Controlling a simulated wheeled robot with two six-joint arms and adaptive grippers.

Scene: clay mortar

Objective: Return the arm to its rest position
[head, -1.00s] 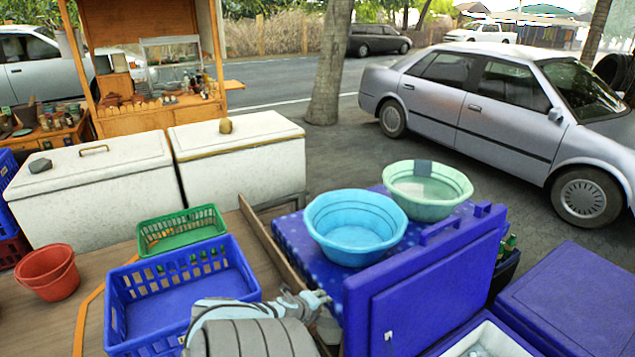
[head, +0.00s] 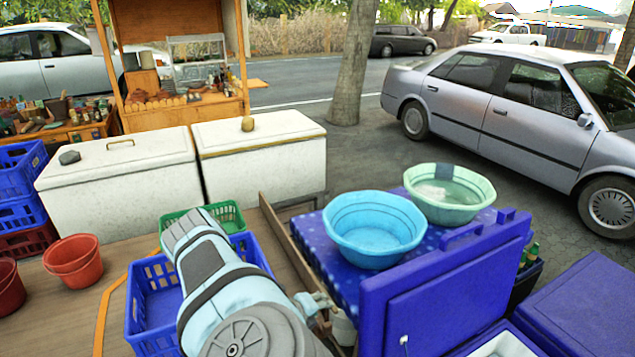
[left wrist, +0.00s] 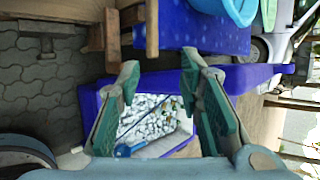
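My left arm (head: 235,290) rises large in the lower middle of the head view, bent over the blue crate. Its gripper (head: 318,305) is small and partly hidden there, beside the blue-topped table. In the left wrist view my left gripper (left wrist: 159,70) has its two green-padded fingers spread wide with nothing between them. Beyond the fingers lies the open blue cooler (left wrist: 150,122) with whitish ice-like pieces and a few bottles inside. My right gripper is in neither view. I cannot make out a clay mortar for sure.
A blue basin (head: 374,228) and a pale green basin (head: 448,192) stand on the blue table (head: 308,240). A raised blue lid (head: 440,290) is close to the gripper's right. The blue crate (head: 150,300) and a red bucket (head: 73,262) are left. White chests (head: 115,185) stand behind.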

